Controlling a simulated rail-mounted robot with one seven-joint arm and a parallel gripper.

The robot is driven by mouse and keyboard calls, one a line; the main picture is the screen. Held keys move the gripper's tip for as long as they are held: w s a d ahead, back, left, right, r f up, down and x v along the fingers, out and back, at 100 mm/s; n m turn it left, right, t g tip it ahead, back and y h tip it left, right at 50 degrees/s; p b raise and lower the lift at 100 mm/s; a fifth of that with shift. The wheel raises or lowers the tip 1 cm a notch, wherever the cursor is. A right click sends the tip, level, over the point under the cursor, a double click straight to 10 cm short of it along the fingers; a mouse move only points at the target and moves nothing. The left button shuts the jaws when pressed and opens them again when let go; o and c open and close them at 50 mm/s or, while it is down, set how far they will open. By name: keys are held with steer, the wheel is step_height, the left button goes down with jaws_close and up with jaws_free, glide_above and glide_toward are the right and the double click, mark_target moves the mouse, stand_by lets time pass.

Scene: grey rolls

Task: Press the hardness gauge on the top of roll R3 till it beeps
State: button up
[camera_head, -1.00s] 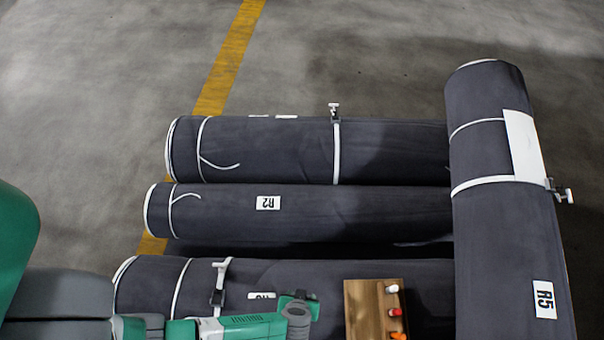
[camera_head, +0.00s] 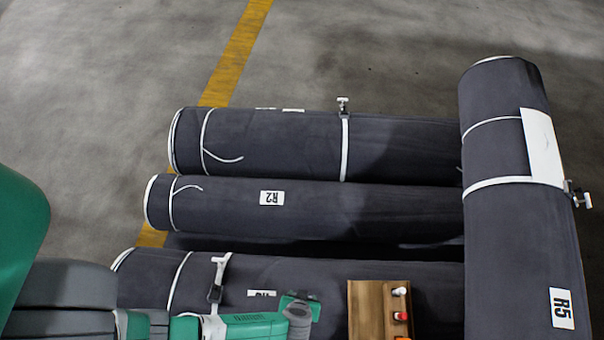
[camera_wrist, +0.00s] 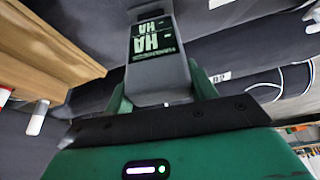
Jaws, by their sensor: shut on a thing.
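My gripper (camera_wrist: 160,92) is shut on the hardness gauge (camera_wrist: 158,52), a grey body with a dark panel reading HA, between green fingers. In the head view my gripper (camera_head: 296,304) is low in the picture, over or beside the near dark roll (camera_head: 140,275); I cannot tell whether the gauge touches it. That roll's label (camera_head: 262,294) is partly hidden. The middle roll (camera_head: 360,208) is marked R2. The far roll (camera_head: 270,140) has white labels at its top edge that I cannot read. No R3 mark is readable, so I cannot tell which roll is R3.
A roll marked R5 (camera_head: 515,235) lies crosswise at the right, over the ends of the others. A wooden block (camera_head: 365,305) with white and red pieces stands right of my gripper. White straps with clamps stick out of the rolls. The floor behind is clear.

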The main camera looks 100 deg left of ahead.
steer(key=shift+f+b, duration=0.6)
steer(key=shift+f, duration=0.1)
stand_by(1.2)
step_height(320, 180, up, 7)
steer(key=p, duration=0.6)
steer(key=shift+r+p, duration=0.2)
steer(key=shift+p, duration=0.2)
steer(key=shift+f, duration=0.1)
